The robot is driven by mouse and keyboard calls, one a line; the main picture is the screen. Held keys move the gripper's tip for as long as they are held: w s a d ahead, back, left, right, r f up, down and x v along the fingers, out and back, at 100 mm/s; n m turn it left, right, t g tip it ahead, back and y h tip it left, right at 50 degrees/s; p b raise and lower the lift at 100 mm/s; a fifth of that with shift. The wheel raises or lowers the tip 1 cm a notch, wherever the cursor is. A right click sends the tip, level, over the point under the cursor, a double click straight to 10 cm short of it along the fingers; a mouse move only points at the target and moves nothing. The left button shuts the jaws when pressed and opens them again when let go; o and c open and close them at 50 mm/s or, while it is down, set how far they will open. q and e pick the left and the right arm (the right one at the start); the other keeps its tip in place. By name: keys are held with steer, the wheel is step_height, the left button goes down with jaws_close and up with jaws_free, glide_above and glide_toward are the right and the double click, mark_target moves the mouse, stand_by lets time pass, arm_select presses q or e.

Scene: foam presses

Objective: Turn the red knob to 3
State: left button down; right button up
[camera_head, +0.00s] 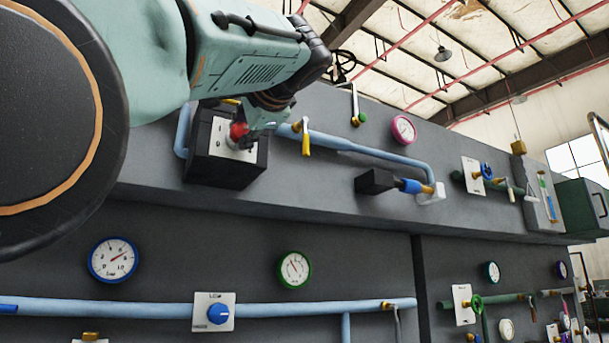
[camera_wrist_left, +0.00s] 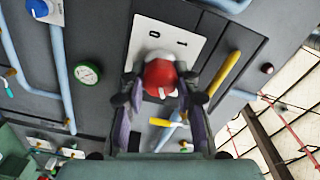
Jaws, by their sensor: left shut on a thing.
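The red knob (camera_head: 238,131) sits on a white plate on the front of a black box (camera_head: 215,172) on the upper grey panel. My left gripper (camera_head: 243,139) reaches it from above and is shut on it. In the left wrist view the red knob (camera_wrist_left: 160,76) lies between the two fingers of my left gripper (camera_wrist_left: 162,98). The white plate (camera_wrist_left: 193,24) beside it shows the marks 0 and 1. The mark 3 cannot be made out, and the fingers hide part of the plate. My right gripper is in neither view.
A yellow lever (camera_head: 306,140) stands close to the right of the black box, by a blue pipe (camera_head: 350,148). A pink gauge (camera_head: 403,128) is further right. Below are a blue knob (camera_head: 218,313), a blue gauge (camera_head: 113,260) and a green gauge (camera_head: 294,269).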

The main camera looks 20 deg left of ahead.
arm_select(q)
steer(key=shift+f, duration=0.15)
steer(key=c, duration=1.4)
jaws_free()
steer(key=o, duration=0.4)
